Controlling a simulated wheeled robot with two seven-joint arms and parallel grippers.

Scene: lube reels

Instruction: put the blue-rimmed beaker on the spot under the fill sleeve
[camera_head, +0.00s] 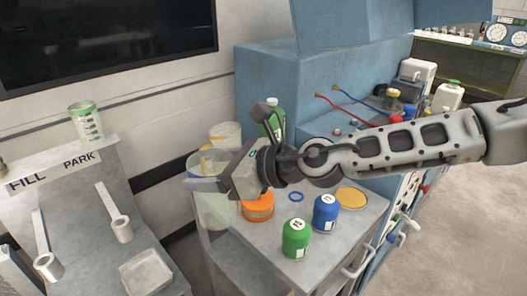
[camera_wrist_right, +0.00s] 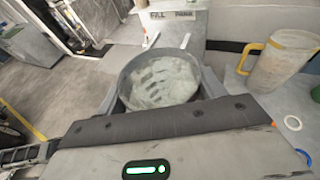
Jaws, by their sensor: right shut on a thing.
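My right gripper (camera_head: 205,186) reaches left past the side table and is shut on a clear beaker. In the right wrist view the beaker (camera_wrist_right: 160,80) sits between the fingers, its round rim dull blue-grey. In the head view the gripper hides much of it, and its clear wall (camera_head: 214,212) is hard to tell from things behind. The fill sleeve (camera_head: 48,266) is a small grey tube on a slanted arm below the FILL label, left of and apart from the gripper. The spot under it is not clearly visible. My left gripper is not in view.
A second sleeve (camera_head: 122,230) hangs below PARK. A green-rimmed beaker (camera_head: 87,124) stands on the ledge above. A square pale tray (camera_head: 147,272) lies right of the sleeves. The side table holds green (camera_head: 296,239), blue (camera_head: 326,213) and orange (camera_head: 258,208) containers. A yellow-handled jug (camera_wrist_right: 280,62) stands nearby.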

